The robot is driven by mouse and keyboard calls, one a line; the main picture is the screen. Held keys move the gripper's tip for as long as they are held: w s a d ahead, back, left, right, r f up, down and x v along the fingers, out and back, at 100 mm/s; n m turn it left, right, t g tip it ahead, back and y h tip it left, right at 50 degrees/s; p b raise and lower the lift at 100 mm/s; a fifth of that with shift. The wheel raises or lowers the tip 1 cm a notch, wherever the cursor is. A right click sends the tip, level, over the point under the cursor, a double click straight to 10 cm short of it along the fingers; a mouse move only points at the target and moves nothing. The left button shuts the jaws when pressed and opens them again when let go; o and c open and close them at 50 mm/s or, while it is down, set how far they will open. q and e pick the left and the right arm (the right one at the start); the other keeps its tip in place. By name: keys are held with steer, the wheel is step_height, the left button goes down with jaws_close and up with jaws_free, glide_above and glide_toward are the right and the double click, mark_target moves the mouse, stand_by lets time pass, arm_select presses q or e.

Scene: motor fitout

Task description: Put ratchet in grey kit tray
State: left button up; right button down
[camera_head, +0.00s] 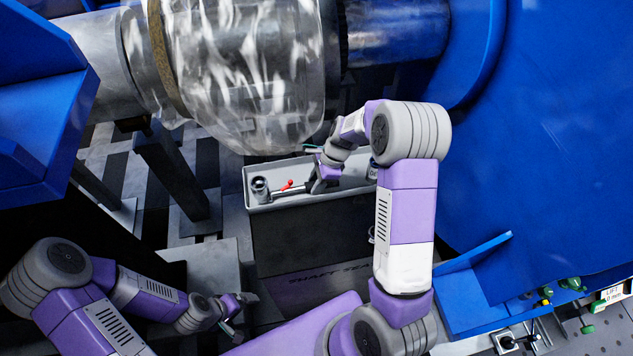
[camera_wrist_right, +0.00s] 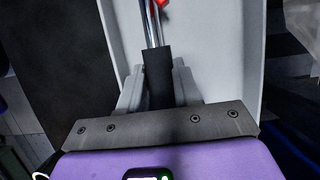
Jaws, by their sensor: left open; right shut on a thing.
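The ratchet has a black handle (camera_wrist_right: 158,75) and a chrome shaft (camera_wrist_right: 152,28) in the right wrist view. My right gripper (camera_wrist_right: 158,92) is shut on the black handle. In the head view the ratchet's metal shaft (camera_head: 291,190) points left from my right gripper (camera_head: 318,182). The grey kit tray (camera_head: 310,197) is long and narrow, and the ratchet is over or inside it. Whether the ratchet touches the tray floor (camera_wrist_right: 215,50) cannot be told. My left gripper (camera_head: 240,306) is empty and open, low at the left, away from the tray.
A metal cylinder (camera_head: 260,188) stands at the tray's left end, and a small red part (camera_head: 287,184) shows beside the shaft. The tray sits on a dark box (camera_head: 300,240). A large shiny motor housing (camera_head: 250,70) hangs close behind, and a big blue body (camera_head: 540,150) fills the right.

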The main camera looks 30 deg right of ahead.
steer(key=c, duration=1.1)
jaws_free()
steer(key=shift+p+v, duration=2.35)
steer(key=shift+v, duration=3.7)
steer(key=shift+s, duration=0.1)
